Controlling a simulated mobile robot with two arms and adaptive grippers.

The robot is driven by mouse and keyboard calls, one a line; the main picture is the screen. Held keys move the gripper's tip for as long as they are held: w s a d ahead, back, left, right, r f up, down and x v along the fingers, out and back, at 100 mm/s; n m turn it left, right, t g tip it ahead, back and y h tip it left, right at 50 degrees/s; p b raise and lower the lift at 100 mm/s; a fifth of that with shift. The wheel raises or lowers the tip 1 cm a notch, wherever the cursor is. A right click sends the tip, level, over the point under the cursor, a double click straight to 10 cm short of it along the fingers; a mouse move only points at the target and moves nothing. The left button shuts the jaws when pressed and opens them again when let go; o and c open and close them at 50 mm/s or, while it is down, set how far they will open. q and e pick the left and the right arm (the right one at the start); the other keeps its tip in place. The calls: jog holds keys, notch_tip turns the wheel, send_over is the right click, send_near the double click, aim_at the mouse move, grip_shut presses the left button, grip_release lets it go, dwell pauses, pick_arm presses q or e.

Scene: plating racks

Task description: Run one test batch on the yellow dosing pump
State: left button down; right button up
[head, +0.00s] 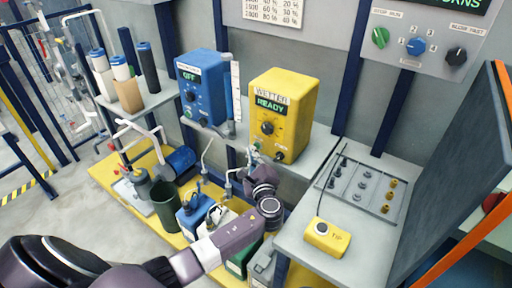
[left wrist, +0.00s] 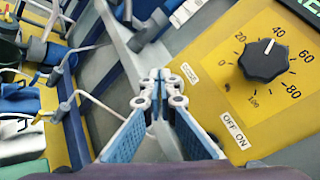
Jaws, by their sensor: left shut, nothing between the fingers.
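The yellow dosing pump (head: 285,108) stands on the grey shelf, with a green READY display and a black dial. In the left wrist view its yellow front (left wrist: 215,70) shows the black dial (left wrist: 263,60), its pointer near 40, and an OFF ON label (left wrist: 234,130). A small white label (left wrist: 190,74) sits left of the dial, too blurred to read surely. My left gripper (head: 256,158) is shut and empty, just in front of the pump's lower left edge. Its fingertips also show in the left wrist view (left wrist: 160,76). The switch itself is hidden there. My right gripper is out of view.
A blue pump (head: 203,88) reading OFF stands left of the yellow one. Thin bent spouts and several containers, including a blue one (head: 195,213), are below the shelf. A yellow box with a black button (head: 327,236) lies on the right bench near a parts rack (head: 358,187).

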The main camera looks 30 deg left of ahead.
pick_arm(q)
jog(key=shift+w, duration=0.5)
dwell(0.3)
jog(key=shift+s, duration=0.1)
jog(key=shift+s+p, duration=0.35)
jog(key=shift+s, duration=0.5)
jog(key=s, duration=0.1)
jog(key=s+p, duration=0.1)
jog(key=s, duration=0.1)
jog(key=s+p, duration=0.1)
jog(key=s, duration=0.1)
jog(key=shift+a, duration=0.25)
dwell(0.7)
